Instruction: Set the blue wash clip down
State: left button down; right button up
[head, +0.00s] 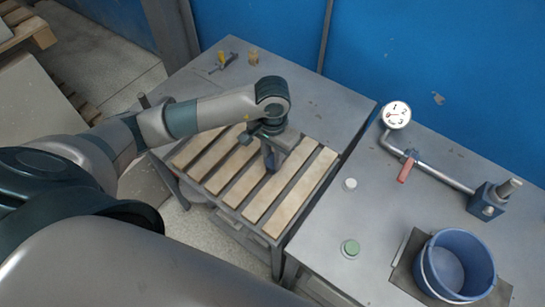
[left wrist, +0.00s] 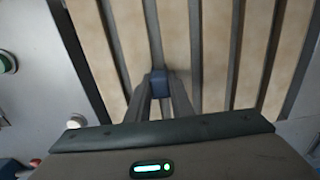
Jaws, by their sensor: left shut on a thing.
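The blue wash clip (head: 271,160) is held by my left gripper (head: 268,146) over the wooden slats (head: 236,166) of the left table in the head view. In the left wrist view the blue clip (left wrist: 159,79) sits between the two fingertips of my left gripper (left wrist: 160,88), which is shut on it. Slats (left wrist: 222,50) run beneath it; I cannot tell whether the clip touches them. Much of the clip is hidden by the fingers. My right gripper is not in view.
The table at right holds a blue bucket (head: 456,267), a pipe with a dial gauge (head: 396,114) and red-handled valve (head: 406,169), a green button (head: 351,248) and a white button (head: 350,184). Small yellow and tan items (head: 253,57) stand at the left table's back.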

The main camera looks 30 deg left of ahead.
aim_at(272, 158)
pick_arm(q)
jog(key=shift+f, duration=0.15)
jog(key=c, duration=1.6)
grip_release()
jog(key=shift+o, duration=0.2)
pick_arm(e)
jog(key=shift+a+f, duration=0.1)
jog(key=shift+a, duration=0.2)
pick_arm(q)
jog(key=shift+r, duration=0.2)
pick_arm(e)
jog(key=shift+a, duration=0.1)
